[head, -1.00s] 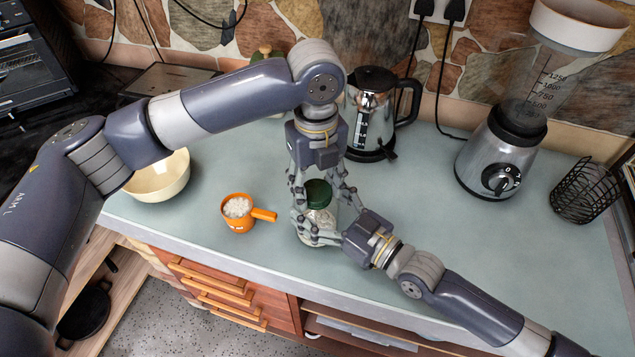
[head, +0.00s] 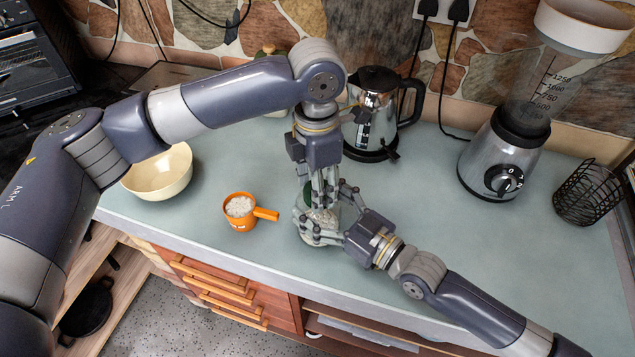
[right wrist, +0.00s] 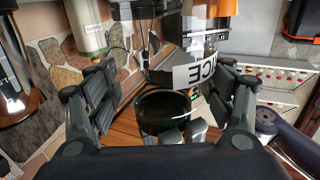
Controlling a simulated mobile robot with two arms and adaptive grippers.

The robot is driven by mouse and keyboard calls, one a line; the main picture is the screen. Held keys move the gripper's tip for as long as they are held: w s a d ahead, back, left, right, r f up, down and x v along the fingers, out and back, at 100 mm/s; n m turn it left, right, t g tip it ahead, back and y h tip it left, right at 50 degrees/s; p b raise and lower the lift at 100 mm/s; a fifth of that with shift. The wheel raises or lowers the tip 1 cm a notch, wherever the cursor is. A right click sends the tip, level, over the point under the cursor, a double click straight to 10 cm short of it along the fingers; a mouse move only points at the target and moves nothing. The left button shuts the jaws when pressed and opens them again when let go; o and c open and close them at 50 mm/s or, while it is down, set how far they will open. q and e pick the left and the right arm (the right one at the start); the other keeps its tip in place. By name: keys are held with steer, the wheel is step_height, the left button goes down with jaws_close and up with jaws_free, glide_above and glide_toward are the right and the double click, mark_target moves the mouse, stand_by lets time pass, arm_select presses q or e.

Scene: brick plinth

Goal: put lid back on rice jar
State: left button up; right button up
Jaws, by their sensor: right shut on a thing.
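A clear rice jar (head: 318,232) with pale contents stands on the counter. Its green lid (head: 334,192) is at the top, mostly hidden behind my left gripper's fingers. My left gripper (head: 325,198) comes straight down over the lid. Its fingers are seen nearly edge-on, so I cannot tell if they grip it. My right gripper (head: 322,224) comes from the right and is shut on the jar's body. In the right wrist view, a white RICE label (right wrist: 196,73) shows between the right gripper's fingers. I cannot tell if the lid sits level.
An orange measuring cup (head: 240,211) with white contents stands left of the jar. A cream bowl (head: 160,178) is farther left. A kettle (head: 372,120) stands behind the jar, with a blender (head: 500,155) and wire basket (head: 583,193) at right.

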stand_by(0.3)
arm_select(q)
steer(key=o, duration=0.7)
steer(key=shift+r, duration=0.1)
steer(key=shift+r, duration=2.15)
steer(key=shift+c, duration=0.2)
